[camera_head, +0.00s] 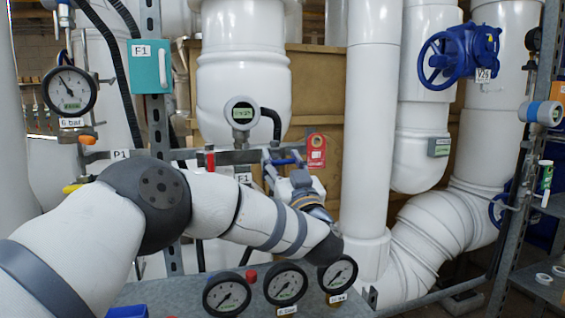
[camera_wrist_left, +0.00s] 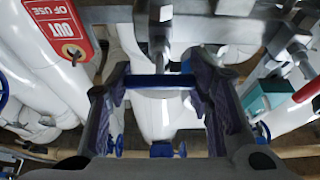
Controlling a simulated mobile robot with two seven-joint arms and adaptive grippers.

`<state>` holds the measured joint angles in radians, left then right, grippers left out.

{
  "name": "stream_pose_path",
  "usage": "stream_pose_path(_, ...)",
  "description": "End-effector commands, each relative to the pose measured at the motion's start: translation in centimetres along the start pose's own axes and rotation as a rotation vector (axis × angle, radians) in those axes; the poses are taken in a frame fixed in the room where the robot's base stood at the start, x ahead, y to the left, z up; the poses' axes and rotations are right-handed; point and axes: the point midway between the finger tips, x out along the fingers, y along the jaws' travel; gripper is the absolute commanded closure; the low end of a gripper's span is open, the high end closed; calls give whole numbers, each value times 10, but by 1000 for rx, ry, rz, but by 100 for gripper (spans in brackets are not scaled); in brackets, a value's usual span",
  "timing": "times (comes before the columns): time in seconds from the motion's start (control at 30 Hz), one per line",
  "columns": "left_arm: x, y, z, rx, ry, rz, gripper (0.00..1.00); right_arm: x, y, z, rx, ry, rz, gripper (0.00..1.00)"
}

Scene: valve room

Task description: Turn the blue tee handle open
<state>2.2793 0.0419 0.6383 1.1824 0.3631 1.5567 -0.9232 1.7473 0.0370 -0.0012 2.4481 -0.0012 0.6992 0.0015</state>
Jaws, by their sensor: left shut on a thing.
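The blue tee handle (camera_head: 286,161) sits on the metal pipe run in the middle of the head view, partly hidden by my left gripper. In the left wrist view the handle (camera_wrist_left: 160,81) is a blue bar lying crosswise between the two fingers, below a metal stem. My left gripper (camera_head: 282,166) is shut on the handle, with a finger at each end of the bar; it also shows in the left wrist view (camera_wrist_left: 161,84). My right gripper is in neither view.
A red "out of use" tag (camera_head: 316,151) hangs just right of the handle. A red-handled valve (camera_head: 209,160) and a digital gauge (camera_head: 241,112) are to the left and above. Several dial gauges (camera_head: 286,283) stand below my forearm. A white vertical pipe (camera_head: 371,120) rises at right.

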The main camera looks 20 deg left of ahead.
Motion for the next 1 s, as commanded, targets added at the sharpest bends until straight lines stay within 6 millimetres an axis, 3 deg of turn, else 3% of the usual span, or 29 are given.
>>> stream_pose_path(0.27, -1, 0, 3, -142, -2, -60, 81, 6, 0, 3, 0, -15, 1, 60)
stream_pose_path(1.0, -1, 0, 5, -787, -4, -329, 81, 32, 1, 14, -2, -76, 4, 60)
